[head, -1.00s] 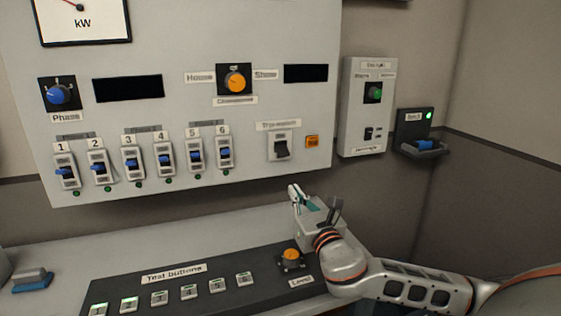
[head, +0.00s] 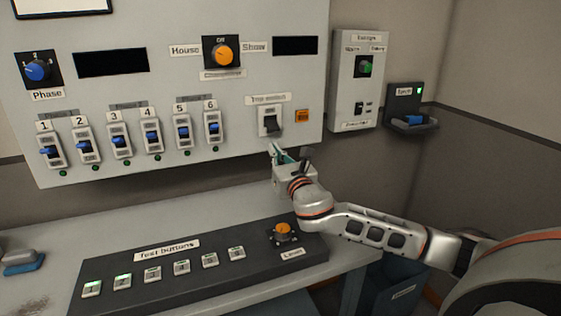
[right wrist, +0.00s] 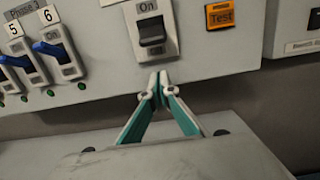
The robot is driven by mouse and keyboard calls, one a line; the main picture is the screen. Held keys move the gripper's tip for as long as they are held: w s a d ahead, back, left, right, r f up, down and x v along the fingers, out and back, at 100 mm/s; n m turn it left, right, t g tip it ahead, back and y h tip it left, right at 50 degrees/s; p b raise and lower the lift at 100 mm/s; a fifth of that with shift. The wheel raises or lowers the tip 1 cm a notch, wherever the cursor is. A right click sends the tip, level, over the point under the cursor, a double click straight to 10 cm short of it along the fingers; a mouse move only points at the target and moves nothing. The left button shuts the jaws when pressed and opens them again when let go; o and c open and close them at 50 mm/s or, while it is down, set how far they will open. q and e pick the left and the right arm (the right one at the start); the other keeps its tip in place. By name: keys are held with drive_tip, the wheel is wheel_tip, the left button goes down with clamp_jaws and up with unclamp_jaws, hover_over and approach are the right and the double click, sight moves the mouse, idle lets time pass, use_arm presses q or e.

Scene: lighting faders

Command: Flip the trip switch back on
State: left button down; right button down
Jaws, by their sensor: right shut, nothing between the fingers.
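The trip switch (head: 270,122) has a white housing and a dark toggle, under a label at the lower right of the wall panel. In the right wrist view the trip switch (right wrist: 151,32) shows "On" at its top, and the dark toggle appears to hang low. My right gripper (head: 274,148) is just below the switch, by the panel's lower edge. In the right wrist view its teal fingers (right wrist: 154,88) meet at the tips, shut and empty, below the housing. I see no contact with the toggle. My left gripper is out of view.
An orange Test button (head: 302,116) is right of the switch. Several blue-toggled breakers (head: 152,137) line the panel to the left. A dark console (head: 200,270) with test buttons and an orange knob lies on the desk below. A smaller grey box (head: 357,85) hangs to the right.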

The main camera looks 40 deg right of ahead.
sight(270, 121)
wheel_tip(270, 121, up, 3)
drive_tip(key=shift+p, duration=0.4)
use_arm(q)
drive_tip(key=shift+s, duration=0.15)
use_arm(e)
drive_tip(key=shift+s+a+r, duration=0.1)
drive_tip(key=shift+s+r, duration=0.25)
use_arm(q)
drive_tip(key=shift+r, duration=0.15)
